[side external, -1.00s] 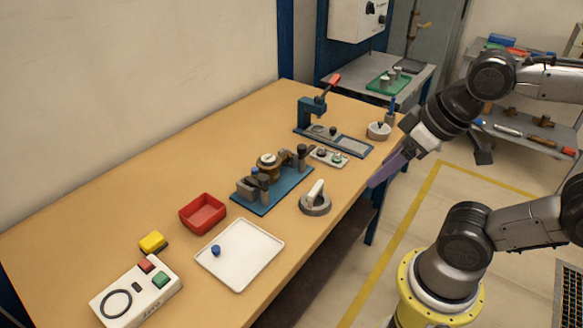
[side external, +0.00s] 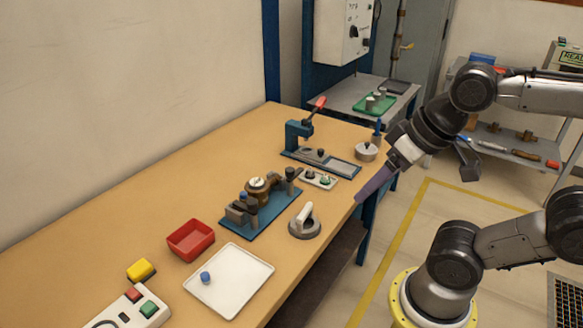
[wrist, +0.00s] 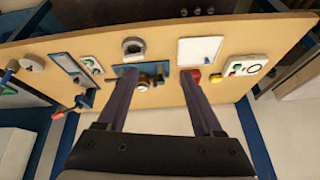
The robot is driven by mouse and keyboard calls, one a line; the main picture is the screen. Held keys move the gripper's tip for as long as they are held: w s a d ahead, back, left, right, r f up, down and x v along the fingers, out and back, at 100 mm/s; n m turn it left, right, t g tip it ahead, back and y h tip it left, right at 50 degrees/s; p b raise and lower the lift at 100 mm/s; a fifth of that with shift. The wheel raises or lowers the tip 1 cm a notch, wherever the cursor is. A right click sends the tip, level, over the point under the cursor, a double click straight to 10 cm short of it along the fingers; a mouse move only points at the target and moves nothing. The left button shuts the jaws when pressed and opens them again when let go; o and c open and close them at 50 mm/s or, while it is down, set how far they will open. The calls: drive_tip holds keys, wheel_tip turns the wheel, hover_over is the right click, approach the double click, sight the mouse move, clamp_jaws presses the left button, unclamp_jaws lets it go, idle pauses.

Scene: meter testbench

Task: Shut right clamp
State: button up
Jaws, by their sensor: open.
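A blue fixture plate (side external: 262,225) holds a brass-coloured round meter (side external: 257,189) with a dark clamp on either side. The right clamp (side external: 291,175) stands at the plate's far right end, with a dark upright knob; its exact position is too small to tell. The left clamp (side external: 241,211) is at the near left end. In the wrist view, the blue plate (wrist: 120,70) shows beyond my fingers, partly hidden by the left finger. My gripper (wrist: 155,82) is open and empty. In the side view, its purple fingers (side external: 372,190) are past the bench's right edge, well apart from the right clamp.
A grey handled disc (side external: 304,224) stands in front of the plate. A small white tray with parts (side external: 319,180) and a blue press (side external: 298,134) lie behind it. A red bin (side external: 190,240) and white tray (side external: 229,283) are nearer left.

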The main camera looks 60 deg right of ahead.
drive_tip(key=w+d+r+m, duration=0.1)
drive_tip(key=w+r+m, duration=0.4)
drive_tip(key=w+r, duration=0.25)
drive_tip(key=m+g, duration=0.6)
drive_tip(key=m, duration=0.3)
hover_over(290, 169)
wheel_tip(290, 169, down, 12)
drive_tip(key=f, duration=0.1)
wheel_tip(290, 169, down, 13)
clamp_jaws()
